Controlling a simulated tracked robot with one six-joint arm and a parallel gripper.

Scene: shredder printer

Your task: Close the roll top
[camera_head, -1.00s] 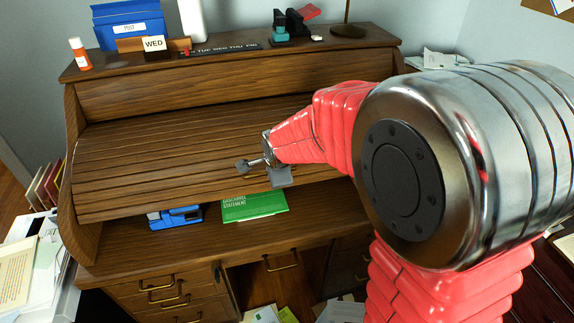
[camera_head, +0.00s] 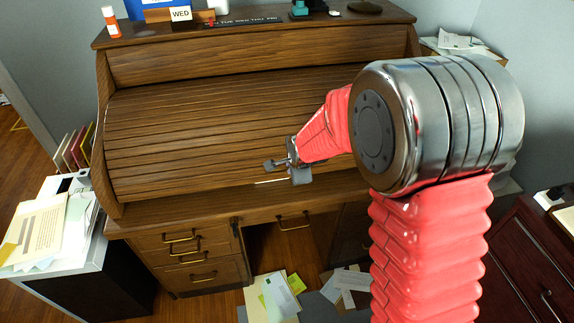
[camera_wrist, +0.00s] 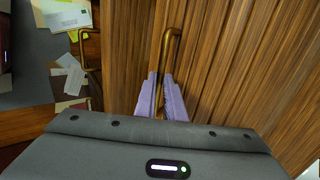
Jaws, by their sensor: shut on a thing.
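The slatted wooden roll top (camera_head: 210,125) of the desk is drawn down low over the front. Its lower edge lies close to the desktop (camera_head: 160,216); I cannot tell whether it touches. A strip of its brass handle shows in the head view (camera_head: 271,182). In the wrist view the brass handle (camera_wrist: 172,45) runs between the lilac fingers of my gripper (camera_wrist: 160,95), which is shut on it. In the head view my gripper (camera_head: 292,166) is at the lower middle of the roll top.
Papers (camera_head: 275,296) lie on the floor before the desk. A side cabinet with papers (camera_head: 38,235) stands at the left, a dark red cabinet (camera_head: 520,265) at the right. A pill bottle (camera_head: 111,22) and a WED sign (camera_head: 180,14) stand on the desk's top shelf.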

